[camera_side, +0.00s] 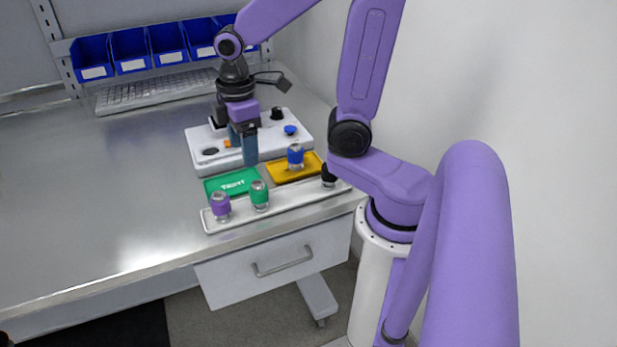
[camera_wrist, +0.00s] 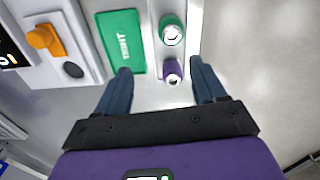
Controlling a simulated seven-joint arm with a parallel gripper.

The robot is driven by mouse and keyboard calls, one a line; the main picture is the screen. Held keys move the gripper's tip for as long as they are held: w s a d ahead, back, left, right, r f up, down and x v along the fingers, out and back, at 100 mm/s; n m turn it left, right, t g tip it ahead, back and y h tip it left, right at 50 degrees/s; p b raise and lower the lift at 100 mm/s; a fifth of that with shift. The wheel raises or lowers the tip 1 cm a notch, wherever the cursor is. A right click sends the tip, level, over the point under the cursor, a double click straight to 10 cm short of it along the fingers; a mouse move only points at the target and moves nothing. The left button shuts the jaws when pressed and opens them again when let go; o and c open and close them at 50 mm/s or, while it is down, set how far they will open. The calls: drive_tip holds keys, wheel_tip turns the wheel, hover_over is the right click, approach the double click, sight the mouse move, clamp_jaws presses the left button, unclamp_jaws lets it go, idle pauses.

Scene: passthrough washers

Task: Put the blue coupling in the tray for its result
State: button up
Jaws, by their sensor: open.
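The blue coupling (camera_side: 295,157) stands upright on the yellow tray (camera_side: 283,177), seen in the side view. It is out of the wrist view. The green tray (camera_side: 226,186), lettered "TIGHT", lies to the left of the yellow one and also shows in the wrist view (camera_wrist: 121,30). The yellow tray's lettering cannot be read. My gripper (camera_side: 249,163) points down, left of the blue coupling and apart from it, near the inner end of the green tray. In the wrist view my gripper (camera_wrist: 158,72) has its fingers wide apart with nothing held between them.
A white rack (camera_side: 290,202) in front holds a purple (camera_side: 220,206), a green (camera_side: 259,195) and a black coupling (camera_side: 328,176). Behind the trays sits a white test box (camera_side: 203,137) with a blue knob (camera_side: 290,130) and an orange switch (camera_wrist: 45,39). The left bench is clear.

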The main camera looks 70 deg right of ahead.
drive_tip(key=s+a+n, duration=0.1)
drive_tip(key=s+a, duration=0.1)
drive_tip(key=s, duration=0.6)
drive_tip(key=s+a+n, duration=0.1)
drive_tip(key=s+a, duration=0.1)
drive_tip(key=s, duration=0.5)
drive_tip(key=shift+s+a+f, duration=0.3)
drive_tip(key=shift+s+a, duration=0.05)
drive_tip(key=shift+a, duration=0.05)
